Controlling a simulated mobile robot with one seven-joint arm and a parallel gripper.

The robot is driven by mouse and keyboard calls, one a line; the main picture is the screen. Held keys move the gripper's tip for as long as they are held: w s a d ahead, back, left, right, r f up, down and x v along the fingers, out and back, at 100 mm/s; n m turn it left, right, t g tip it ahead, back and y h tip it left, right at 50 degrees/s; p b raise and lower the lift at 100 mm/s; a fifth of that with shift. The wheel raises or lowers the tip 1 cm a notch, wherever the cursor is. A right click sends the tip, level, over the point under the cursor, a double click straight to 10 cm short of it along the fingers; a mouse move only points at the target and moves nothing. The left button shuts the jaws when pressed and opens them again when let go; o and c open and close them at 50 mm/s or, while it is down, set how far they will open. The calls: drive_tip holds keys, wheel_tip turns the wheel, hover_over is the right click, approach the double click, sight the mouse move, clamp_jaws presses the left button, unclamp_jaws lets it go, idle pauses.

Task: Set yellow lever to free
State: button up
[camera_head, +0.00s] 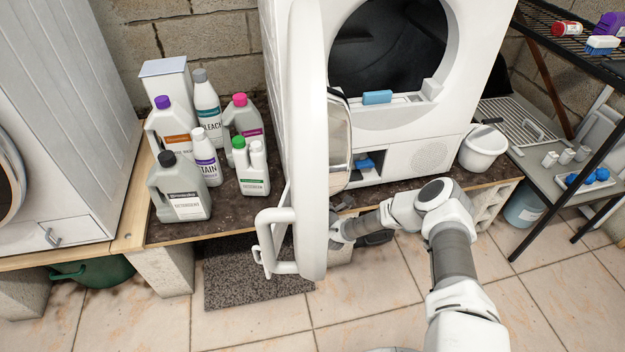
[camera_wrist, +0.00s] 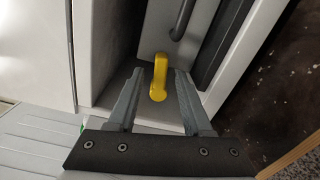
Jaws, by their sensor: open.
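The yellow lever (camera_wrist: 158,78) shows in the wrist view, in a recess of a pale housing beside a dark pipe. It lies nearly along the picture's vertical. I see no markings for its setting. My gripper (camera_wrist: 160,73) is open, with its grey fingers on either side of the lever. I cannot tell whether either finger touches it. In the head view the lever and my gripper are hidden behind the open white door (camera_head: 309,140) of the white machine (camera_head: 450,125), with my arm reaching in low from the right.
The door's handle (camera_head: 281,240) juts out at the left. Several bottles, including a grey jug (camera_head: 180,190), stand on the plinth left of the door. A white bucket (camera_head: 483,148) stands at the right. A dark mat (camera_head: 250,275) lies on the floor, which is otherwise mostly clear.

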clamp_jaws()
drive_tip(key=shift+r+p, duration=0.15)
drive_tip(key=shift+p, duration=0.2)
drive_tip(key=shift+s+a+r+n+p, duration=0.1)
drive_tip(key=shift+a+r+n+p, duration=0.25)
drive_tip(key=shift+n+p, duration=1.7)
drive_tip(key=shift+s+a+r+n+p, duration=0.3)
drive_tip(key=shift+n+p, duration=0.9)
drive_tip(key=shift+n, duration=1.7)
drive_tip(key=shift+w+a+r+n+p, duration=0.15)
drive_tip(key=shift+a+n+p, duration=0.25)
drive_tip(key=shift+n+p, duration=1.65)
drive_tip(key=shift+s+n+b, duration=0.1)
drive_tip(key=shift+n+b, duration=0.3)
drive_tip(key=shift+n, duration=0.1)
